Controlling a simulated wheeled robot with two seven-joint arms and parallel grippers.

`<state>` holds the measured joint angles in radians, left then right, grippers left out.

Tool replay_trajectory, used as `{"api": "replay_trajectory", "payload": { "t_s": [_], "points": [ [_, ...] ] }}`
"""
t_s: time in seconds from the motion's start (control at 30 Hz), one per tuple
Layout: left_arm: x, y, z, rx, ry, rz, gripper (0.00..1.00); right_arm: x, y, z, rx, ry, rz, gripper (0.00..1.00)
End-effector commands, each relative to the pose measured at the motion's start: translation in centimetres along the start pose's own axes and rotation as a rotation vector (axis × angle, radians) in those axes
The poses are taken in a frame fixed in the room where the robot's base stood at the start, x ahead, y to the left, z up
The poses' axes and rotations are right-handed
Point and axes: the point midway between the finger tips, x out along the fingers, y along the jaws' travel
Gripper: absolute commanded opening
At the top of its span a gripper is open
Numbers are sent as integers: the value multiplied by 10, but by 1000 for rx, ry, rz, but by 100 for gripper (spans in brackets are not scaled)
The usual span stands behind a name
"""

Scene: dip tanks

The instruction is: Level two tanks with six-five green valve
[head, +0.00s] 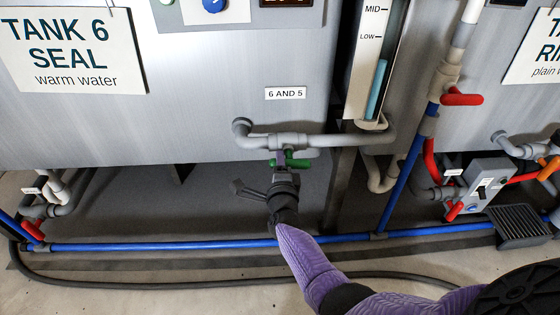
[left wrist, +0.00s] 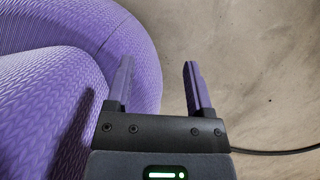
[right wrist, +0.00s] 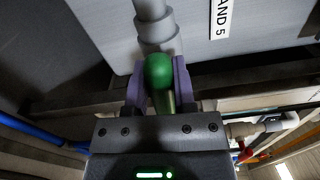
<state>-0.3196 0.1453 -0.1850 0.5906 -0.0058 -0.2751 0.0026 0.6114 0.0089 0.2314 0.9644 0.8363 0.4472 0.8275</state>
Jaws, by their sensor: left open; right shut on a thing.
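The green valve handle (head: 292,163) sits on a grey pipe (head: 300,141) under the label "6 AND 5" (head: 285,93) on the front of tank 6. My right gripper (head: 283,165) is shut on this handle from below. In the right wrist view the rounded green handle (right wrist: 159,72) lies between the two purple fingers. My left gripper (left wrist: 157,90) is open and empty in the left wrist view, above bare floor. It does not show in the head view. The level gauge (head: 378,90) right of tank 6 has a teal column below the LOW mark.
A blue pipe (head: 180,246) runs low along the floor, with a dark hose (head: 150,284) in front. A red handle (head: 462,97) is on the upright pipe at right. A grey switch box (head: 486,184) and a dark grate (head: 520,222) stand at lower right.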

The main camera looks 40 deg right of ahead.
Motion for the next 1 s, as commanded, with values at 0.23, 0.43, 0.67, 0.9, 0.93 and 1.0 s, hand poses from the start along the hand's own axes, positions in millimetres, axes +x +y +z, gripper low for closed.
{"api": "replay_trajectory", "payload": {
  "t_s": [0.23, 0.43, 0.67, 0.9, 0.93, 1.0],
  "points": [
    [0, -1, -6, -1, 10, -2, 68, -1, 4, 0, -91, 0, 4, 0],
    [0, -2, -10, -2, 16, -3, 68, -1, 5, 0, -123, 0, 4, 0],
    [0, -1, -8, -1, 13, -2, 68, -1, 5, 0, -129, -1, 4, 0],
    [0, 0, -3, -1, 4, 0, 68, -1, 5, 0, -128, -1, 5, 43],
    [0, 0, -2, 0, 3, 0, 68, -1, 5, 0, -128, -1, 4, 49],
    [0, 0, -1, 0, 1, 1, 68, -1, 5, 0, -128, -1, 4, 64]
  ]
}}
